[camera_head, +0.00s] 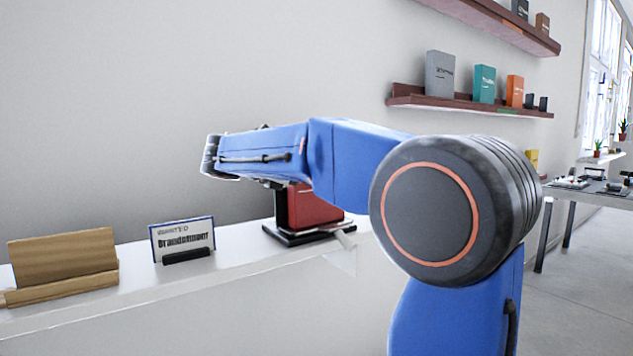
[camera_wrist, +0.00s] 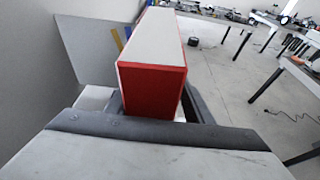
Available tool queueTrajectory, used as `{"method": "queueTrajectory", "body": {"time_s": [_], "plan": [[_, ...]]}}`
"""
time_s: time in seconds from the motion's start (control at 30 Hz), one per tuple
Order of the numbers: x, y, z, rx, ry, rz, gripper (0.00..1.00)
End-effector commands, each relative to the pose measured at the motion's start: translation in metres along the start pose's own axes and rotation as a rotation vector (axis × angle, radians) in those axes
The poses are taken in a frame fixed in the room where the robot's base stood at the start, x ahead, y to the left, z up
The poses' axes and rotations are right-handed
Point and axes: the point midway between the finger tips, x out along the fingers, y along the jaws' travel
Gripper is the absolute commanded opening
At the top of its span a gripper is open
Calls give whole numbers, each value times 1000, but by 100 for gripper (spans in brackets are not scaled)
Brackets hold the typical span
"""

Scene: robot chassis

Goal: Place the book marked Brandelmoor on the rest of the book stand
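A red book (camera_head: 314,205) stands on the white counter, upright in a low black base, partly behind my arm; its title is not readable. In the wrist view the red book (camera_wrist: 152,90) shows end-on with a pale top. My gripper (camera_wrist: 153,104) has its dark fingers on either side of the book's near end, with a light gap at the right. In the head view my gripper is mostly hidden under my blue arm. A wooden book stand (camera_head: 62,258) with a ledge is at the far left. A small sign (camera_head: 183,238) reading Brandelmoor stands between them.
The white counter (camera_head: 130,285) runs along the wall, with clear room between stand, sign and book. Shelves (camera_head: 470,104) with several books hang at upper right. A table (camera_head: 590,190) with small items stands in the right background.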

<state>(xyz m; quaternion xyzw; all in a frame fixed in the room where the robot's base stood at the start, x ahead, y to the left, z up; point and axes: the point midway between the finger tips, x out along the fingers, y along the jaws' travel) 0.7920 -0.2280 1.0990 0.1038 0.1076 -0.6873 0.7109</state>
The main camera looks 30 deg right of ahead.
Motion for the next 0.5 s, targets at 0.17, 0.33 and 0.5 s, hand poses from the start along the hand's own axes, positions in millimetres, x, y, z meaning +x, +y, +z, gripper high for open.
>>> {"method": "queueTrajectory", "body": {"time_s": [0.17, 0.33, 0.5], "plan": [[-3, 1, 4, 1, -1, 2, 50], [-23, 1, 3, 0, 0, 4, 50], [-53, 1, 3, 0, 0, 5, 50]]}}
